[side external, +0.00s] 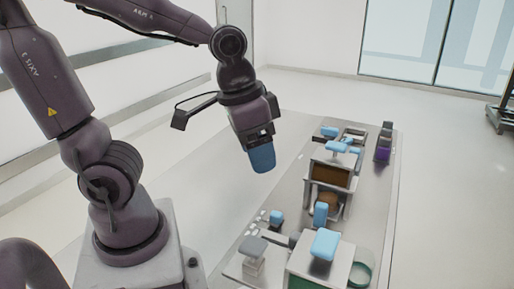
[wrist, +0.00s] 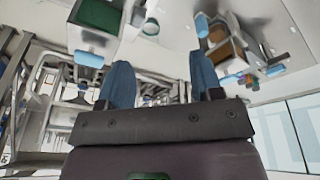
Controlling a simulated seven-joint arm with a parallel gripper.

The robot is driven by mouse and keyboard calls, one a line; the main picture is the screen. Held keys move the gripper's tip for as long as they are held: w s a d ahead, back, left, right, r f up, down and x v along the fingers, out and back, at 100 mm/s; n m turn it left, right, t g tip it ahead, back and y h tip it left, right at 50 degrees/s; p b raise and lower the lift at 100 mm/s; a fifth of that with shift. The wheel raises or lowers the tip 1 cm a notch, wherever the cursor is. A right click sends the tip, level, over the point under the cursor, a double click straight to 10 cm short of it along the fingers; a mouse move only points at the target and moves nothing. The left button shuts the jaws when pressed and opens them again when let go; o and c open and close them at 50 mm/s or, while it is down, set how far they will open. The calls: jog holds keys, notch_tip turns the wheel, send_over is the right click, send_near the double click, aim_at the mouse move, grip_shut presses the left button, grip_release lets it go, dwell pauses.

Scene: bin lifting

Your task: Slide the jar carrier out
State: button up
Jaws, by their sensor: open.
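My gripper (side external: 262,160) hangs in the air to the left of the bench, above its surface and apart from everything on it. Its two blue fingers stand apart and empty in the wrist view (wrist: 161,68). I cannot tell for certain which item is the jar carrier. A grey housing with a brown front panel (side external: 331,175) stands mid-bench with blue handles; a round brown object shows beneath the panel. The brown panel also shows at the upper right of the wrist view (wrist: 221,55). A green-panelled box (side external: 305,283) with a blue handle (side external: 325,244) stands at the near end.
The long grey bench (side external: 289,192) has clear surface along its left side. Purple blocks (side external: 383,149) stand at the far right. A grey-topped stand (side external: 253,249) is at the near left, and a green round container (side external: 361,275) is at the near right.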

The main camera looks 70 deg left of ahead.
notch_tip(320, 180, up, 5)
jog(key=s+a+t, duration=0.1)
jog(key=s+t, duration=0.2)
jog(key=n+g+y, duration=0.2)
jog(key=n+y, duration=0.2)
jog(key=n, duration=0.6)
send_near(322, 211)
jog(key=x, duration=0.8)
jog(key=a+x, duration=0.1)
jog(key=x, duration=0.3)
jog(key=shift+w+a, duration=0.1)
jog(key=shift+w, duration=0.15)
